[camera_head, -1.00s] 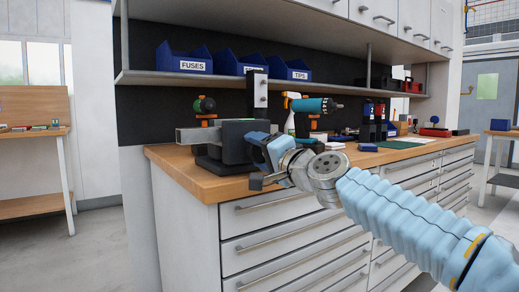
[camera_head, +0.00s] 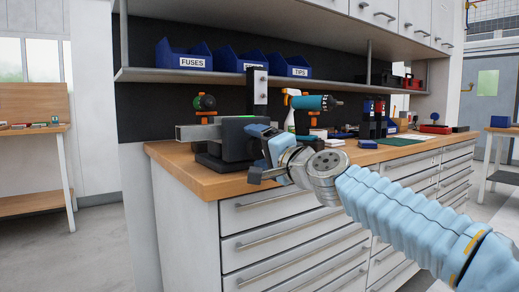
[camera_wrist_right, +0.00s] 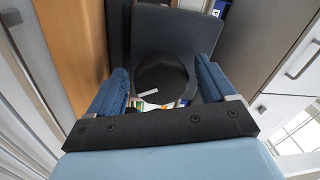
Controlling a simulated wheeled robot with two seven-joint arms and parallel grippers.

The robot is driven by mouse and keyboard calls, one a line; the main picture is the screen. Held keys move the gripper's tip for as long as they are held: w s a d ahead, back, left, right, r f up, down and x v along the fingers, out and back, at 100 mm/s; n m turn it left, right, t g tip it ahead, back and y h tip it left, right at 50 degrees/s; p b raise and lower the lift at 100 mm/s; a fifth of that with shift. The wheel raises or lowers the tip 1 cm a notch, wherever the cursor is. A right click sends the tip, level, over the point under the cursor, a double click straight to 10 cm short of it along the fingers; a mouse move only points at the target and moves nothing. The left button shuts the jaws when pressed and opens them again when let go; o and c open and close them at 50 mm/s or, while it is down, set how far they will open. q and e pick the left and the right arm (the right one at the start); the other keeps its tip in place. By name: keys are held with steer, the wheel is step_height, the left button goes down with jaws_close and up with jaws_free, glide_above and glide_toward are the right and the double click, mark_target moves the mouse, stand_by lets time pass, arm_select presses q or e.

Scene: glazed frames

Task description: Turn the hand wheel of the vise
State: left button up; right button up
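The vise is a dark block (camera_head: 236,136) with a grey metal bar (camera_head: 192,133), standing on the near left end of the wooden workbench. A green patch shows on its top. In the right wrist view, the round black hand wheel (camera_wrist_right: 160,80) bears a short white mark and sits before the grey vise body (camera_wrist_right: 176,35). My right gripper (camera_head: 259,155) is at the vise's right side. In the right wrist view, its two blue fingers (camera_wrist_right: 161,72) are spread on either side of the wheel, with a gap at the left finger. My left gripper is not in view.
The wooden bench top (camera_head: 215,184) has drawers (camera_head: 285,210) below it. A spray bottle (camera_head: 290,115) and a teal power tool (camera_head: 315,103) stand behind the vise. Blue bins (camera_head: 183,58) sit on the shelf above. Open floor lies at the left.

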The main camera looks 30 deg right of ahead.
steer(key=s+d+f, duration=0.1)
steer(key=s, duration=1.2)
steer(key=shift+s+f+b, duration=0.15)
steer(key=shift+s+b, duration=0.2)
